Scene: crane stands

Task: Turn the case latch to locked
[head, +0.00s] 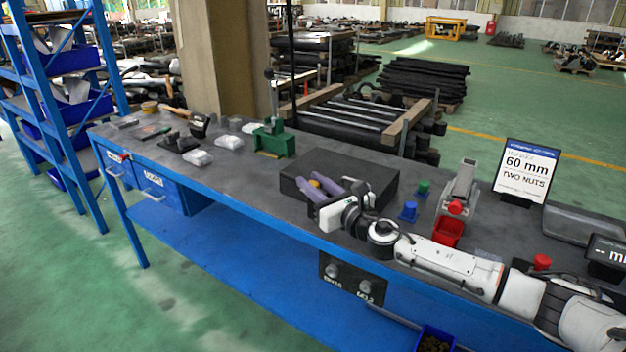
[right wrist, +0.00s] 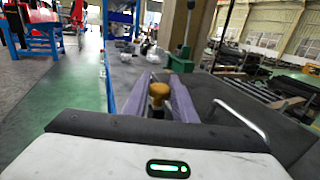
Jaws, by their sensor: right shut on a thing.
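The dark, flat case (head: 372,172) lies on the workbench, near its front edge. My right gripper (head: 318,186) reaches over the case from the right. Its two purple fingers are shut on a small orange-brown knob, which I take for the case latch (right wrist: 158,92). In the right wrist view the knob sits between the purple fingers of the gripper (right wrist: 172,90). The fingers hide the latch base, so I cannot tell which way it is turned. The case (right wrist: 285,135) shows at the right there, with a curved silver handle. My left gripper is not in view.
A green press (head: 273,140) stands behind the case to the left. Blue and green knobs, a red bin (head: 449,233) and a sign (head: 525,172) are to its right. Small parts and clear bags lie at the left end. The bench top (head: 240,165) left of the case is bare.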

